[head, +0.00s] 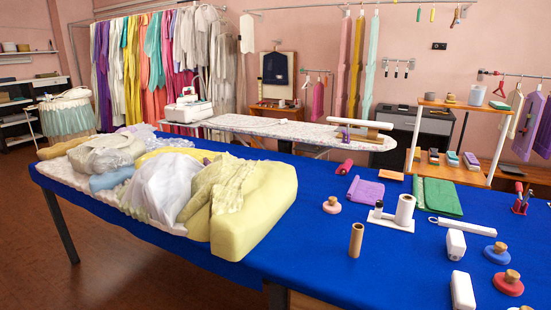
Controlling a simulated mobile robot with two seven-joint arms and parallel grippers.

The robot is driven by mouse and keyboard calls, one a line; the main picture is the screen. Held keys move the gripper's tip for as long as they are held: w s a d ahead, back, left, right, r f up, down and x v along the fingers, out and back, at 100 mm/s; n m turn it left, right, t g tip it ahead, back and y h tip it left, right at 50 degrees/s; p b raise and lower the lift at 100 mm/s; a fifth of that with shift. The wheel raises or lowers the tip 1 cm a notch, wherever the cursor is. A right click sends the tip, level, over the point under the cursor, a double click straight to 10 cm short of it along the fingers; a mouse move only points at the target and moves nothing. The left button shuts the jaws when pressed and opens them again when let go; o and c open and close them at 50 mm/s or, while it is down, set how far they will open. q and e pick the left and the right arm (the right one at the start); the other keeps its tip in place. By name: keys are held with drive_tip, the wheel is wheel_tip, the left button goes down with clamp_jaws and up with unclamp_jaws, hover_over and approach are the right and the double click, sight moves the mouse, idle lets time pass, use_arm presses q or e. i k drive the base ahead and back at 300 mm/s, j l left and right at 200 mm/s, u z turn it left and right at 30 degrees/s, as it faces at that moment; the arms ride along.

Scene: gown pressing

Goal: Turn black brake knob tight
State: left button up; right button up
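A white base plate (390,222) lies on the blue table right of centre. A white roll (405,209) stands upright on it. A small, mostly black upright piece (378,209) stands at the plate's left end, apart from the roll. It is the likeliest black brake knob, but it is too small to tell for certain or to see how tight it is. Neither of my grippers is in view.
Yellow and white garments (240,200) are heaped on the table's left half. A brown cylinder (356,240) stands in front of the plate. White blocks (456,244) and round knobbed pieces (508,282) lie to the right. The blue cloth (310,235) is clear left of the cylinder.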

sight(379, 203)
drive_tip(key=i+j+z, duration=0.1)
drive_tip(key=i+j, duration=0.2)
drive_tip(key=i+j+z, duration=0.15)
drive_tip(key=j, duration=0.25)
drive_tip(key=i+j+z, duration=0.1)
drive_tip(key=i+j, duration=0.25)
